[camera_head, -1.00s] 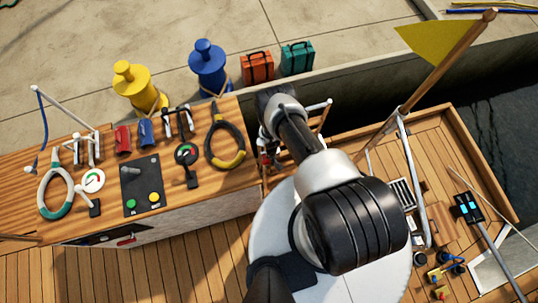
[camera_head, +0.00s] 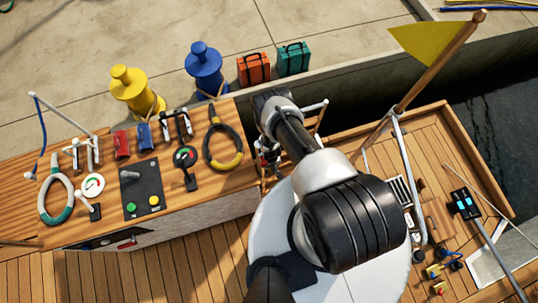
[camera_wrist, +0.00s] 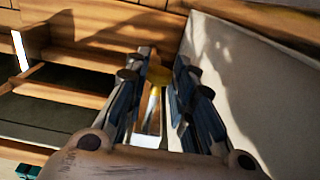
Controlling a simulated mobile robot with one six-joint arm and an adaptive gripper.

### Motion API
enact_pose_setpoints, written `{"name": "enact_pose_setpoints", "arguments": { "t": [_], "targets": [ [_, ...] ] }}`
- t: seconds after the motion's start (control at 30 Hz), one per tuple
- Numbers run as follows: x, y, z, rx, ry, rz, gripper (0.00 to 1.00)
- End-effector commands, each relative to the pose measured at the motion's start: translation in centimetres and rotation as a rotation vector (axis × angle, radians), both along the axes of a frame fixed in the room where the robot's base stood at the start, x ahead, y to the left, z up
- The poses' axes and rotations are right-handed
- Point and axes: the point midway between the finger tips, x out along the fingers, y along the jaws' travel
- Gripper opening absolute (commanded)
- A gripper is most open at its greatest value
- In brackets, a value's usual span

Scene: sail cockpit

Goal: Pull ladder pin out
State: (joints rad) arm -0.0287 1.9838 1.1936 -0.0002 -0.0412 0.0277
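In the wrist view, a yellow-orange piece (camera_wrist: 157,74), which may be the ladder pin, shows between the fingers of my gripper (camera_wrist: 160,82). A pale, shiny strip (camera_wrist: 151,112) runs below it towards the palm. The two dark fingers stand apart, with a gap on the left side of the yellow piece. Its right side lies close to the right finger, and I cannot tell whether they touch. In the head view, my gripper (camera_head: 268,155) is mostly hidden behind my arm, beside the console's right end. A wooden ladder part (camera_head: 321,117) shows behind my arm.
The wooden console (camera_head: 185,185) with winch handles, ropes and a switch panel lies left of my arm. A yellow flag (camera_head: 430,43) on a pole and a metal rail (camera_head: 407,175) stand to the right. In the wrist view, a pale panel (camera_wrist: 245,80) rises close to the right finger.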

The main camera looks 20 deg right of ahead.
Motion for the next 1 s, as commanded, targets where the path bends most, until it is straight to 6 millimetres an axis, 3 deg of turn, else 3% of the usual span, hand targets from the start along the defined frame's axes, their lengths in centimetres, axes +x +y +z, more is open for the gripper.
{"name": "enact_pose_setpoints", "arguments": {
  "t": [0.03, 0.27, 0.63, 0.77, 1.0],
  "targets": [
    [-0.8, 0.0, -0.1, 0.000, 0.016, 0.000, 0.27],
    [-0.5, 0.0, -0.1, 0.000, 0.010, -0.001, 0.42],
    [-0.3, 0.0, 0.3, 0.000, 0.007, -0.001, 0.42],
    [-0.2, 0.0, 1.6, 0.000, 0.006, -0.001, 0.42],
    [-0.2, 0.0, 6.2, 0.000, 0.006, -0.001, 0.42]
  ]
}}
